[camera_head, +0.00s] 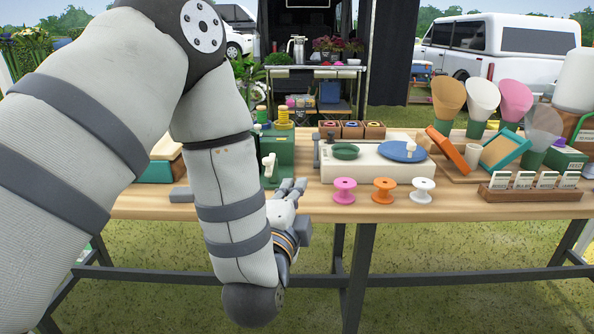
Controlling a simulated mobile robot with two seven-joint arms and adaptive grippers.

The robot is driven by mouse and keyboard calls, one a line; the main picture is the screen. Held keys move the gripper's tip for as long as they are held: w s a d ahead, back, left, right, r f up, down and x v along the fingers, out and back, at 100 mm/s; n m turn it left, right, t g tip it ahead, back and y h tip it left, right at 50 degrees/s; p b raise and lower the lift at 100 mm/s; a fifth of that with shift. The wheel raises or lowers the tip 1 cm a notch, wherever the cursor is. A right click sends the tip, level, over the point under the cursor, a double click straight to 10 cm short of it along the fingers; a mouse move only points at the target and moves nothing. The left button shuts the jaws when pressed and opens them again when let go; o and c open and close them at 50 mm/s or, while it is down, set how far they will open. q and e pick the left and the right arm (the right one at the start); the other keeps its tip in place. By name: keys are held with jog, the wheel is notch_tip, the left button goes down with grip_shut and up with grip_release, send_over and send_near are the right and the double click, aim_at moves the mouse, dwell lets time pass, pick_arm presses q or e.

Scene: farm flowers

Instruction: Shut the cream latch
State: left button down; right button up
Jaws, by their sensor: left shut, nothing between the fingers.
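A cream latch (268,166) sits on the front of a green box (283,148) near the table's front edge, left of centre. It looks upright, but its exact position is too small to tell. My left gripper (294,184) is just below and to the right of the latch, at the table's front edge. Its fingers are together with nothing between them, and they look apart from the latch. My right gripper is not in view.
Pink (344,190), orange (383,190) and white (422,189) spools stand on the table right of my gripper. A wooden card rack (532,193) stands at the right.

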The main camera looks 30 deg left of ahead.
aim_at(270, 159)
pick_arm(q)
jog(key=shift+r, duration=0.25)
jog(key=shift+a, duration=0.15)
jog(key=w+a, duration=0.6)
jog(key=shift+w+a, duration=0.25)
jog(key=shift+w, duration=0.15)
dwell(0.4)
